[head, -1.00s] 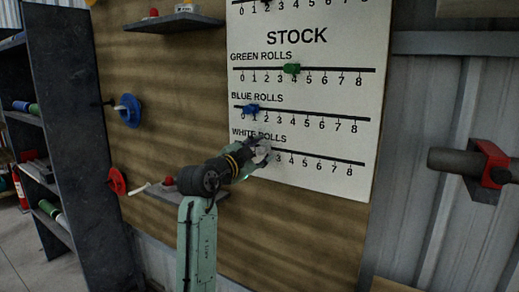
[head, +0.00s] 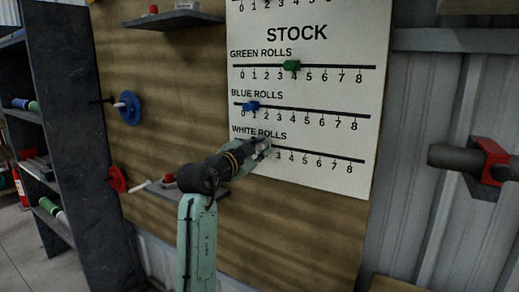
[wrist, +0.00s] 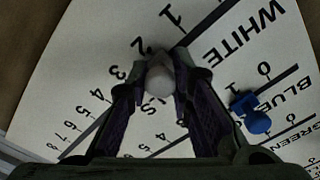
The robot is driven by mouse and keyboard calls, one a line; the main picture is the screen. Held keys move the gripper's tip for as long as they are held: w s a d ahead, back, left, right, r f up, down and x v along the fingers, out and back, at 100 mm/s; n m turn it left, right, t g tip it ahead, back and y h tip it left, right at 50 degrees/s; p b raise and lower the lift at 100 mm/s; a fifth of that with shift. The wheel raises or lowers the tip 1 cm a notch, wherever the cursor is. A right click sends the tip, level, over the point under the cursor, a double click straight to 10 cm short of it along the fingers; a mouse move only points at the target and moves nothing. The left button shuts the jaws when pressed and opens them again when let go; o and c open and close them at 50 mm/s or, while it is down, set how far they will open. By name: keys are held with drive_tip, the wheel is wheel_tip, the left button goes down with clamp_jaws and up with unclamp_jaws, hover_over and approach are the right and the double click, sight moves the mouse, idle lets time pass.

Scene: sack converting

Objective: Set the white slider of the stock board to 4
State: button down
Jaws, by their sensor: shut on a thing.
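The stock board (head: 300,115) is white, with number scales from 0 to 8. Its WHITE ROLLS scale is the lowest row. My gripper (head: 264,147) is at the left part of that row and hides its low numbers in the head view. In the wrist view, my gripper (wrist: 160,92) is shut on the white slider (wrist: 159,78), a pale rounded knob between both fingertips. The knob appears near the 2 mark, but its exact setting is hidden by the fingers. The 3 and higher marks are visible beyond it.
The blue slider (head: 251,106) is near 1 on the row above, and the green slider (head: 291,65) is near 4. A small shelf (head: 172,20) juts out at the upper left. A dark pipe with a red clamp (head: 490,162) projects at the right.

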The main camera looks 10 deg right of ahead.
sight(292, 149)
drive_tip(key=shift+s, duration=0.1)
drive_tip(key=s+d+b, duration=0.2)
drive_tip(key=s+d, duration=0.3)
drive_tip(key=shift+s+d, duration=0.3)
drive_tip(key=shift+d, duration=0.05)
drive_tip(key=c, duration=1.4)
unclamp_jaws()
drive_tip(key=shift+a, duration=0.15)
drive_tip(key=v, duration=1.2)
